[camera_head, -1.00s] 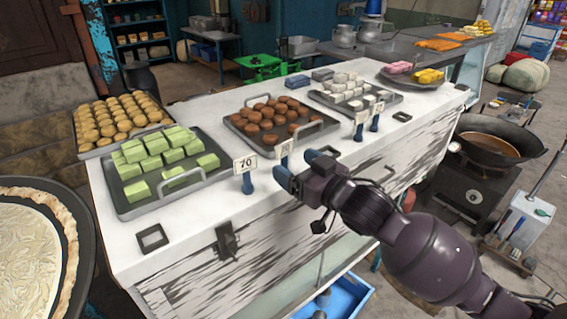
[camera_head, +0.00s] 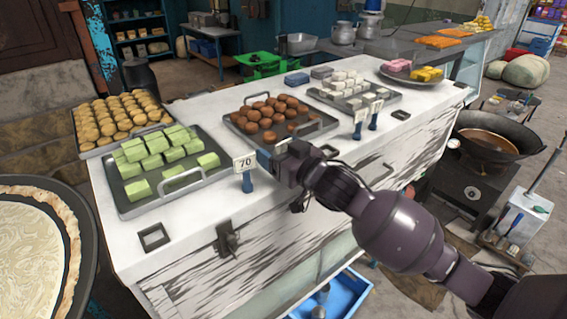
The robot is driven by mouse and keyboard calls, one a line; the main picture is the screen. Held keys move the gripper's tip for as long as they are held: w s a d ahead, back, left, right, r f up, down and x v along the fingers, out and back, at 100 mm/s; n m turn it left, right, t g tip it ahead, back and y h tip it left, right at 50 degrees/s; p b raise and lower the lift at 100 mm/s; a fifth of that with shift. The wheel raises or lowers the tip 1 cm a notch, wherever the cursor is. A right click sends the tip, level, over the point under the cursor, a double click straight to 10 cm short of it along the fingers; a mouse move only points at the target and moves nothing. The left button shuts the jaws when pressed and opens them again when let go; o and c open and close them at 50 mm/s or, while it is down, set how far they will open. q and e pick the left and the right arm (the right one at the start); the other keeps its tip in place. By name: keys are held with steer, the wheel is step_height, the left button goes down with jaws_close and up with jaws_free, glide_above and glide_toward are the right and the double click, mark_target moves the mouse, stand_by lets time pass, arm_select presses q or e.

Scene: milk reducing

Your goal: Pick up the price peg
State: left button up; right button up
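My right gripper (camera_head: 270,154) is at the front edge of the white counter, beside the brown sweets. Its blue fingertips are partly covered by its own body, so I cannot tell how far apart they are. A price peg marked 70 (camera_head: 246,174), a white card on a blue clip, stands upright just left of the gripper. Two more price pegs, one (camera_head: 359,124) and another (camera_head: 375,115), stand farther right along the edge. The peg in front of the brown sweets is hidden behind the gripper. My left gripper is not in view.
The white counter (camera_head: 205,212) carries a tray of green sweets (camera_head: 154,150), brown sweets (camera_head: 268,115), white sweets (camera_head: 352,88) and yellow-brown balls (camera_head: 117,117). A large pan (camera_head: 82,225) is at left. A wok (camera_head: 492,140) stands right of the counter.

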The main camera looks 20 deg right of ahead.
steer(key=c, duration=0.8)
